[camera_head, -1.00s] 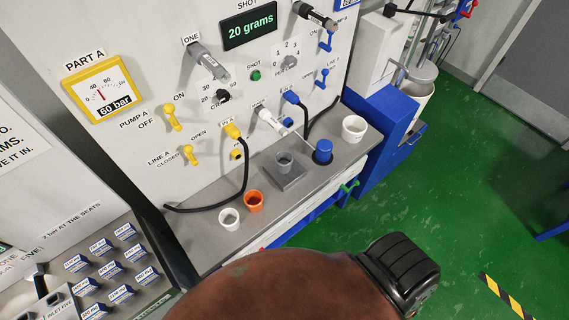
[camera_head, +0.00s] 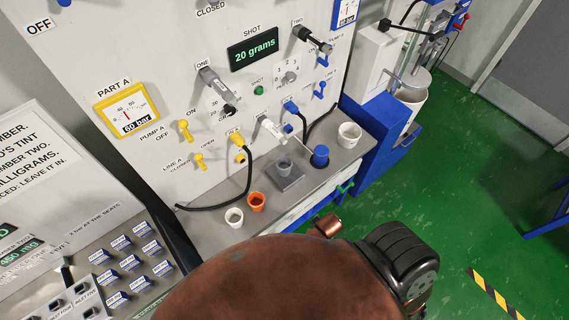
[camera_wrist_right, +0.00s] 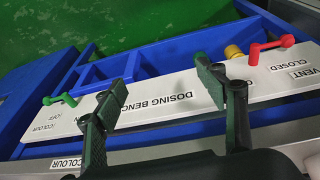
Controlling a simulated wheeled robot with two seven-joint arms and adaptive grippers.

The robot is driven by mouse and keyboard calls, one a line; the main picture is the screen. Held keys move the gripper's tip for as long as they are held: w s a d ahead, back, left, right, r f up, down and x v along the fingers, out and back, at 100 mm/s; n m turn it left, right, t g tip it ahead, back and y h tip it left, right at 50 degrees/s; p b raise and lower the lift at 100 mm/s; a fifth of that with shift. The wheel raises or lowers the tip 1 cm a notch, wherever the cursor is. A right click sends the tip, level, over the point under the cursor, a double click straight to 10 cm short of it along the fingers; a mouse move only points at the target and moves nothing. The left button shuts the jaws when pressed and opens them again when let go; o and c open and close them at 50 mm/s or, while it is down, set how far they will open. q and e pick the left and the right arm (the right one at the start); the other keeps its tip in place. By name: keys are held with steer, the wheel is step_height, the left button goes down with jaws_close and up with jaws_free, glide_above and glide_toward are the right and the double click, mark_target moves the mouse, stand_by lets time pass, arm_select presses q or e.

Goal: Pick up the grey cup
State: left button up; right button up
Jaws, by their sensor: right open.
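The grey cup (camera_head: 284,164) stands upright on a small grey square plate (camera_head: 290,183) on the bench top, under the white nozzle, in the head view. My right gripper (camera_wrist_right: 165,88) shows in the right wrist view with its two dark fingers apart and nothing between them. It is over the front of the dosing bench (camera_wrist_right: 180,98), and the grey cup is not in that view. My brown and black arm parts cover the lower middle of the head view, and no fingers show there. My left gripper is in neither view.
A black hose (camera_head: 248,180) loops down to the bench. Red (camera_wrist_right: 272,47) and green (camera_wrist_right: 60,98) handles stick out at the bench front.

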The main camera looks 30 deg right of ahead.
step_height(320, 180, up, 13)
steer(key=w+p, duration=0.3)
step_height(320, 180, up, 4)
steer(key=m+t+h+p, duration=0.1)
steer(key=m+t+p, duration=0.1)
steer(key=m+t, duration=0.15)
glide_above(283, 165)
steer(key=s+a, duration=0.2)
steer(key=s, duration=0.3)
steer(key=shift+r+m+g, duration=0.1)
steer(key=shift+m+g, duration=0.15)
steer(key=shift+g, duration=0.1)
steer(key=p+x, duration=0.1)
steer(key=x, duration=0.3)
steer(key=shift+w+d+r, duration=0.1)
steer(key=shift+d, duration=0.1)
steer(key=shift+w+f, duration=0.3)
steer(key=shift+f, duration=0.3)
